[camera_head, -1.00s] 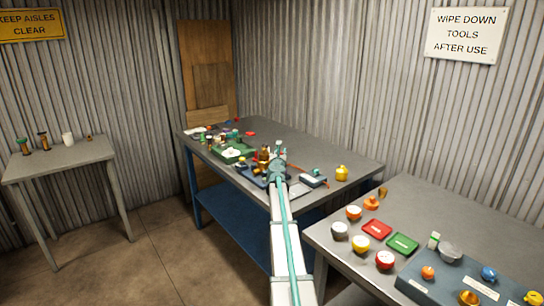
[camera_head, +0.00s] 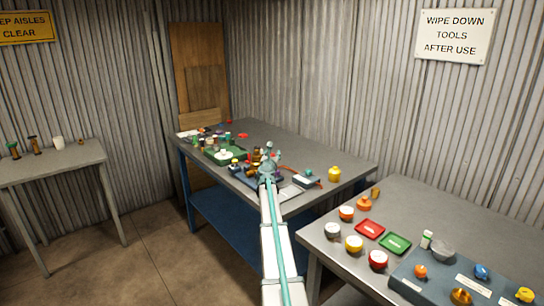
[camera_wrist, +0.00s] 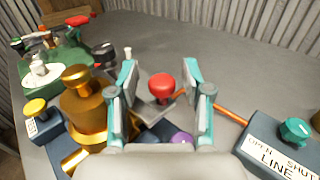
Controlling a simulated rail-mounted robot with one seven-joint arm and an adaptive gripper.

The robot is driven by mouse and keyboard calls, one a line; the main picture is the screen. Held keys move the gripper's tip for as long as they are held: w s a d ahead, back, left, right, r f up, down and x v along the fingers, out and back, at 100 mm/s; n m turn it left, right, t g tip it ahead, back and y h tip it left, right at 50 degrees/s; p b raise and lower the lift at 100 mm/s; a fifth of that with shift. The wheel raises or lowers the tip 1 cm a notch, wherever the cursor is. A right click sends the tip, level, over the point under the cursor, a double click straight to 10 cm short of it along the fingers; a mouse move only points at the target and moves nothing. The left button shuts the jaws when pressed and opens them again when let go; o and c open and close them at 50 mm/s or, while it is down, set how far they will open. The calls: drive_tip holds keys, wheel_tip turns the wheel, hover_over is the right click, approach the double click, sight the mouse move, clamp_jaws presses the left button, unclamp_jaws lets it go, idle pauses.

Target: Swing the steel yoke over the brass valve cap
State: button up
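The brass valve (camera_wrist: 85,105), with its round cap (camera_wrist: 75,77) on top, stands upright left of my gripper in the wrist view; it shows small in the head view (camera_head: 257,155). A red knob (camera_wrist: 162,87) sits on a flat grey metal piece (camera_wrist: 156,112), which looks like the steel yoke; its far parts are hidden by my fingers. My gripper (camera_wrist: 160,72) is open, with one finger on each side of the red knob and visible gaps between. In the head view, my gripper (camera_head: 268,155) is over the middle bench, right beside the brass valve.
Right of my gripper is a dark box (camera_wrist: 285,150) with a green knob and an orange line running to it. A black-topped fitting (camera_wrist: 103,54) and a green tray (camera_wrist: 60,62) stand behind the valve. The bench's back right is clear.

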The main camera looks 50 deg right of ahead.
drive_tip(key=v, duration=1.2)
idle(0.4)
